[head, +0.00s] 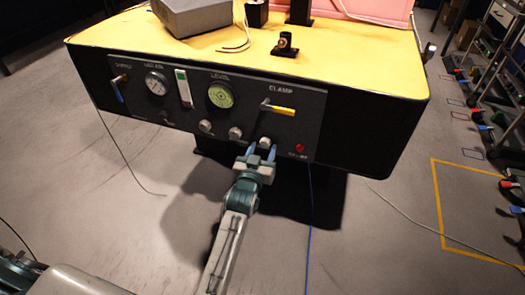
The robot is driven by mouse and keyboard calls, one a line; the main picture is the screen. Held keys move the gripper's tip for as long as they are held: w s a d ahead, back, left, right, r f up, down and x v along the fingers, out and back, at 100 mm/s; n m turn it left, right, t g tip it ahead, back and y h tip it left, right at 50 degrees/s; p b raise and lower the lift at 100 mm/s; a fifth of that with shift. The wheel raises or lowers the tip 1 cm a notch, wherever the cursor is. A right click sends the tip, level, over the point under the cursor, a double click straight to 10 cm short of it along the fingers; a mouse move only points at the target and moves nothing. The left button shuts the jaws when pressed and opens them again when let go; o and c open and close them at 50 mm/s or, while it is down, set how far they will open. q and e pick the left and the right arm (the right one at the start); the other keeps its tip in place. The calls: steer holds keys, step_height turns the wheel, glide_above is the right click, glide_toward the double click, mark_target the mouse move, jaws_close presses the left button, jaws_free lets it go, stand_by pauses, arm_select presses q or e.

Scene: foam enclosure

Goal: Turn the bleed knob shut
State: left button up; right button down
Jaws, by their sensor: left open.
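A black control panel (312,110) on the front of a yellow-topped bench carries three small pale knobs in a row: a left knob (205,126), a middle knob (235,133) and a right knob (265,143). Their labels are too small to read, so I cannot tell which is the bleed knob. My left gripper (261,151) is open. Its blue fingertips are at the right knob, one to each side of it; whether they touch it I cannot tell. My right gripper is not in view.
The panel also has a yellow clamp lever (282,111), a red button (300,148), a green round dial (221,95), a white gauge (155,83) and a blue-handled valve (119,92). A grey box (193,17) sits on the yellow top (350,60). Thin cables hang to the floor.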

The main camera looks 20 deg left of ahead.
arm_select(q)
steer(key=shift+w, duration=0.25)
steer(key=c, duration=1)
